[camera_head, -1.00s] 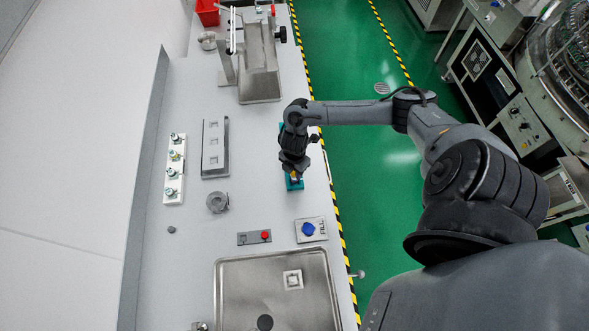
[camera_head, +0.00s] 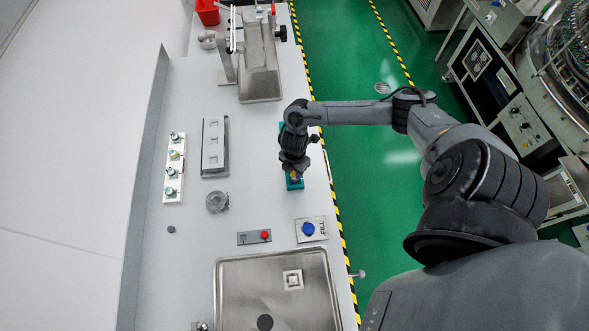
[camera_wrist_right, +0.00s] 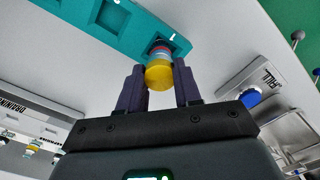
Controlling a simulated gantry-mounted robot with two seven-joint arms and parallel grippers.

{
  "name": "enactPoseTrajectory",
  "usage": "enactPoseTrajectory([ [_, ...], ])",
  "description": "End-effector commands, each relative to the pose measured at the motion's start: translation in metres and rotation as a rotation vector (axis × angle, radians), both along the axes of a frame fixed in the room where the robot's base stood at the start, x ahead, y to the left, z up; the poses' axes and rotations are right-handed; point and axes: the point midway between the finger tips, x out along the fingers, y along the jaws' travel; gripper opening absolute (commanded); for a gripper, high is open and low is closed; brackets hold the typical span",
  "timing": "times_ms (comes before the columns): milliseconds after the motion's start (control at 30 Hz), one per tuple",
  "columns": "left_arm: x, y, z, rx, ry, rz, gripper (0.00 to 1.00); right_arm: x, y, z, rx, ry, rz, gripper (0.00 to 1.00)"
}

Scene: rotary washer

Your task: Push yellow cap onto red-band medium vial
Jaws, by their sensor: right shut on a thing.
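My right gripper (camera_wrist_right: 160,84) has the yellow cap (camera_wrist_right: 159,75) between its fingers and is shut on it. A vial with a red band (camera_wrist_right: 160,45) stands in a slot of the teal rack (camera_wrist_right: 110,17), in line with the cap. The cap appears to be at the vial's top; whether it is fully seated I cannot tell. In the head view my right gripper (camera_head: 294,168) is over the teal rack (camera_head: 295,185), hiding most of it and the vial. My left gripper is not in view.
A white rack (camera_head: 174,185) with several capped vials stands at the left. A grey block with square slots (camera_head: 214,158) lies between. The FILL panel with a blue button (camera_head: 309,229), a red-button panel (camera_head: 254,237) and a steel sink (camera_head: 230,300) are nearer.

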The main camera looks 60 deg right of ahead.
Motion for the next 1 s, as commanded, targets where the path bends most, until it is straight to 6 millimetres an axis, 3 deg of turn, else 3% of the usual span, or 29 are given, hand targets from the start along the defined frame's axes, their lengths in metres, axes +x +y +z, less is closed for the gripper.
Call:
enactPoseTrajectory([
  [400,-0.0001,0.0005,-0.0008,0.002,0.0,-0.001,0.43,-0.0003,0.0002,-0.0012,0.0,0.001,0.0,0.07],
  [433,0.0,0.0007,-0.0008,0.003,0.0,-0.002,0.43,-0.0003,0.0002,-0.0012,0.0,0.001,0.0,0.38],
  [600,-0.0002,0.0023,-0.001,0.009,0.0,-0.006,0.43,-0.0003,0.0002,-0.0011,0.0,0.001,0.0,0.63],
  [1000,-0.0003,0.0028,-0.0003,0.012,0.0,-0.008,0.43,0.0002,-0.0001,0.0049,0.0,0.0,0.0,0.63],
])
